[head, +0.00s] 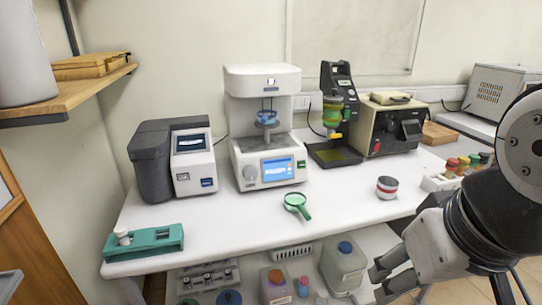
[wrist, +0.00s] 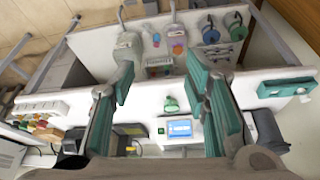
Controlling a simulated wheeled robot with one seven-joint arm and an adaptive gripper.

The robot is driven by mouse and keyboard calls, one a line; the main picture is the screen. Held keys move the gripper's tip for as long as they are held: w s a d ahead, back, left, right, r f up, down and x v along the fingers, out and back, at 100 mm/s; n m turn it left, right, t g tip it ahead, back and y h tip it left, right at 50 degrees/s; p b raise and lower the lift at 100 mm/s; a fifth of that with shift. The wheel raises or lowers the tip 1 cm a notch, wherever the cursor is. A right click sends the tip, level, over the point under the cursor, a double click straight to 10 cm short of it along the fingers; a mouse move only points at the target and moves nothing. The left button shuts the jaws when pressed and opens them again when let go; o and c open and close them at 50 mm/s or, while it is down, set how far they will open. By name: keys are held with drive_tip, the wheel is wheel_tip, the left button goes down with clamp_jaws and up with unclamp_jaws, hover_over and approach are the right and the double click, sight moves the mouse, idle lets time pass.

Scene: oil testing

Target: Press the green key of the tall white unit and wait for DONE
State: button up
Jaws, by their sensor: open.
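The tall white unit (head: 248,115) stands on the white bench near the middle of the head view. Its blue screen (head: 277,168) is lit, but the text is too small to read. The small green key (head: 301,164) is just right of the screen; the wrist view shows the key (wrist: 161,131) left of the screen (wrist: 180,129), upside down. A blue-topped item (head: 267,117) sits in the unit's bay. My gripper (head: 382,281) is open and empty at the lower right, in front of the bench and well apart from the unit. The wrist view shows its teal-padded fingers (wrist: 160,82) spread wide.
A green-handled round tool (head: 297,204) lies before the unit. A grey and white device (head: 191,160) stands left, a black stand (head: 335,152) right. A red-and-white jar (head: 387,188) and teal rack (head: 145,243) are on the bench (head: 235,222). Bottles stand on a shelf below.

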clamp_jaws()
idle(1.1)
